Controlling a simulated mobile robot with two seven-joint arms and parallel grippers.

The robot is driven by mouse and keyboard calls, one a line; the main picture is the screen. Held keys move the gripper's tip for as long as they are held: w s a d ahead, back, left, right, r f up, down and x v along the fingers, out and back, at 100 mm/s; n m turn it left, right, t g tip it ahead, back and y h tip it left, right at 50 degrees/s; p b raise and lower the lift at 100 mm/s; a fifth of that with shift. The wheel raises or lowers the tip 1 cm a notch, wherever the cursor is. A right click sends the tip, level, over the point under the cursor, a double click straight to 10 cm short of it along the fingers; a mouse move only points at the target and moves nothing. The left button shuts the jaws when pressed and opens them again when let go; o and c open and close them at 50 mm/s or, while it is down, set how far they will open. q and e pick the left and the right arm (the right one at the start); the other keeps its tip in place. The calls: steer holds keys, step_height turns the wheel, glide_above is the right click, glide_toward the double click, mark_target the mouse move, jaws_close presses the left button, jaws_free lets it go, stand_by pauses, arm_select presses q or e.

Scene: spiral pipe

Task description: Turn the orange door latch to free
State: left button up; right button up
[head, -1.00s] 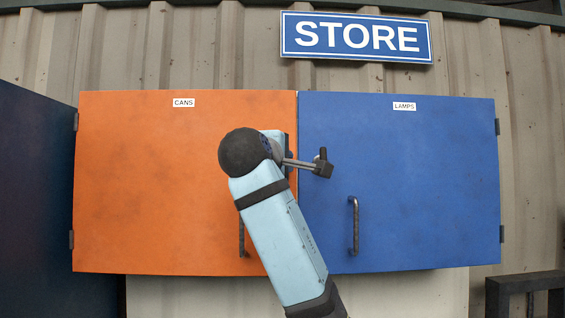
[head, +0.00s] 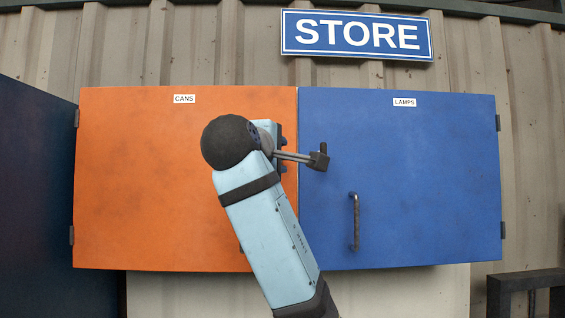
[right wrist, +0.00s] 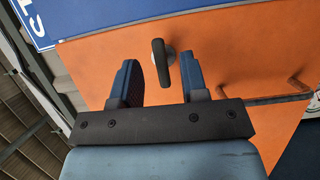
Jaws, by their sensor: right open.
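The orange door (head: 130,180), labelled CANS, is shut beside a blue door. Its latch (right wrist: 158,62) shows in the right wrist view as a dark upright lever on a round pale base. In the head view my right arm hides the latch. My right gripper (right wrist: 159,66) is open, its two blue-and-dark fingers on either side of the lever, with a gap to each. I cannot tell how deep the lever sits between them. My left gripper is in neither view.
The blue door (head: 420,180), labelled LAMPS, has a vertical bar handle (head: 355,222). The orange door's handle (right wrist: 298,85) shows in the right wrist view. A STORE sign (head: 356,36) hangs above. A dark panel (head: 35,200) stands at the left, a dark frame (head: 525,282) at lower right.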

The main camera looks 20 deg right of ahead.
steer(key=b+v, duration=0.1)
steer(key=v, duration=0.8)
steer(key=shift+s+a+b, duration=0.2)
steer(key=shift+s+b, duration=0.1)
steer(key=shift+b, duration=0.05)
